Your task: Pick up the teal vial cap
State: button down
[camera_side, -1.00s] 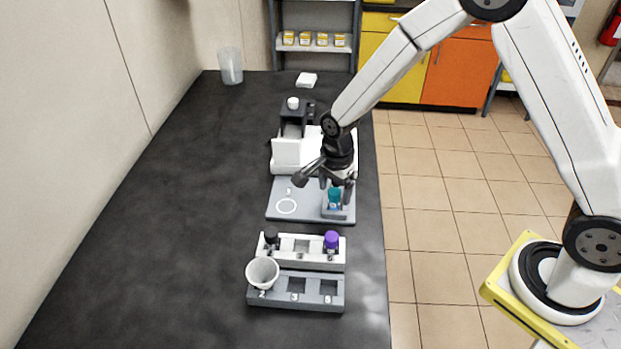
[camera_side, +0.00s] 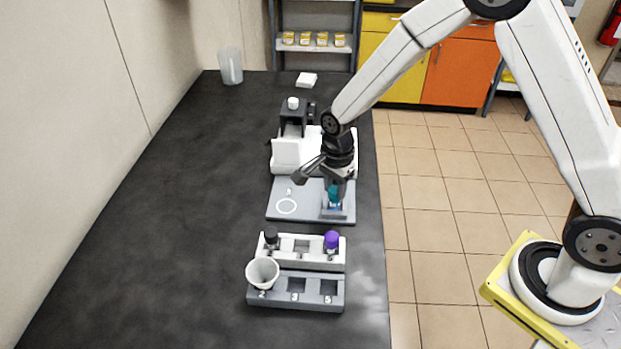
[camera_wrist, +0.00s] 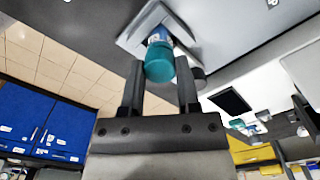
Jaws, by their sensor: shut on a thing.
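The teal vial cap (camera_side: 334,192) sits on a vial with a blue label, which stands in a square holder (camera_side: 347,212) on the grey plate. My gripper (camera_side: 336,184) is directly above the holder, with its fingers down around the cap. In the wrist view the teal cap (camera_wrist: 160,69) lies between the two finger ends (camera_wrist: 160,72), and the vial (camera_wrist: 158,36) below it is seated in the holder. The gripper is shut on the cap. Part of the cap is hidden by the fingers in the side view.
A white rack (camera_side: 303,261) in front holds a black-capped vial (camera_side: 271,236) and a purple-capped vial (camera_side: 331,239). A grey rack (camera_side: 312,302) with a white cup (camera_side: 262,272) stands before it. A white machine (camera_side: 290,155) is behind. The table's left side is clear.

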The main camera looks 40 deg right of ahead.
jog(key=shift+r, duration=0.75)
jog(key=s+d+r, duration=0.1)
jog(key=s+r, duration=1)
jog(key=s, duration=0.3)
jog(key=shift+d, duration=0.2)
jog(key=shift+w, duration=0.15)
send_over(335, 189)
notch_tip(335, 189, down, 5)
jog(key=shift+f, duration=0.1)
dwell(0.4)
jog(key=shift+f, duration=0.15)
